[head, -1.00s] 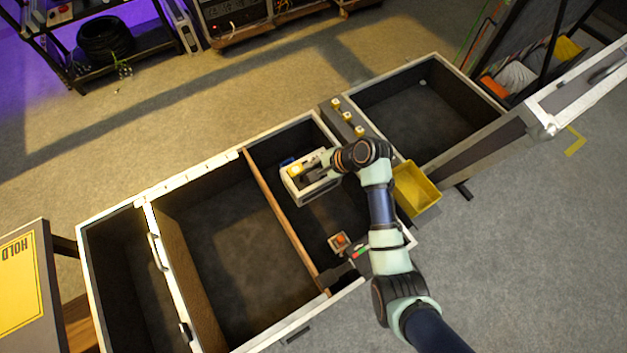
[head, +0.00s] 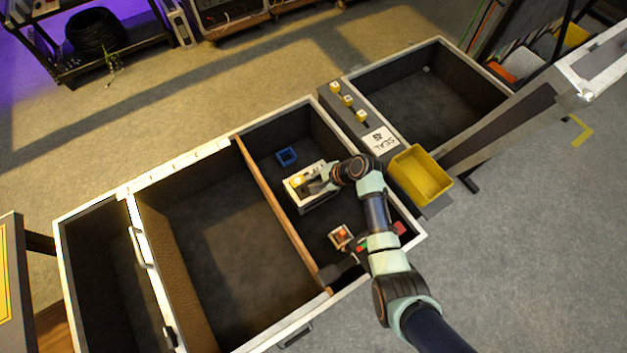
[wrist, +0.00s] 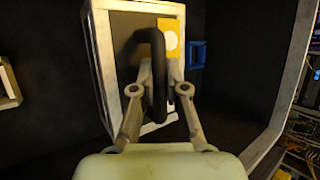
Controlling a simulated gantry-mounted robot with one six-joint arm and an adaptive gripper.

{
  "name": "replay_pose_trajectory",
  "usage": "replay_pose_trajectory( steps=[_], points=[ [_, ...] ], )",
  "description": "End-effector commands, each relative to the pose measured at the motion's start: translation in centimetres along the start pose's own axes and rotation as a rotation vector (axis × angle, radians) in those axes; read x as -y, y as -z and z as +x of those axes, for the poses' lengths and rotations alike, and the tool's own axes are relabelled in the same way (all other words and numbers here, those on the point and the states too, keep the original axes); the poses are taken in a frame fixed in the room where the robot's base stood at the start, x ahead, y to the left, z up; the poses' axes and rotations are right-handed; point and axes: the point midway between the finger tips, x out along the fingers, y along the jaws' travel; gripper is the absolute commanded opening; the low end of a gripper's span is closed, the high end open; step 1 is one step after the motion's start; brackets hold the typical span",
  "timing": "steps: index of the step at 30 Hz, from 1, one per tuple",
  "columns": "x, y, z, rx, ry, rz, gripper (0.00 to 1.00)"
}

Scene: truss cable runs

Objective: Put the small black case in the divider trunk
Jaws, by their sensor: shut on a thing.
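The small black case (head: 309,202) has pale edges, a yellow-and-white label and a black handle. My gripper (head: 327,180) is shut on its handle, which shows between the fingers in the wrist view (wrist: 158,75). The divider trunk (head: 178,174) is the long, open, pale-rimmed trunk. In the head view the case appears in its right-hand compartment, right of a brown divider (head: 268,198). I cannot tell whether the case touches the floor. My arm hides part of that compartment's right side.
A blue open box (head: 286,156) and a small pale box with an orange item (head: 340,236) lie in the same compartment. A yellow bin (head: 420,174) and a strip with yellow-topped knobs (head: 347,101) adjoin its right. Other trunk compartments look empty.

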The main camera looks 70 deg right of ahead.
Motion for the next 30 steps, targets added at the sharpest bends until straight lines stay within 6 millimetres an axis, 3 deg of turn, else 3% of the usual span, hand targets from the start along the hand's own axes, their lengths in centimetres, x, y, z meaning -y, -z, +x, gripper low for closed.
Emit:
replay_pose_trajectory(
  steps=[5, 12, 21, 22, 26, 30],
  points=[
    [-0.1, 0.2, 0.4, -0.001, 0.004, -0.002, 0.0],
    [-2.3, 1.4, 3.2, 0.0, 0.003, -0.001, 0.0],
    [-2.2, 1.4, 3.2, -0.001, 0.004, -0.002, 0.0],
    [-2.5, 1.4, 3.3, 0.0, 0.0, -0.001, 0.14],
    [-2.4, 1.4, 3.3, 0.0, 0.0, -0.001, 0.36],
    [-2.4, 1.4, 3.3, 0.0, 0.0, -0.001, 0.38]
  ],
)
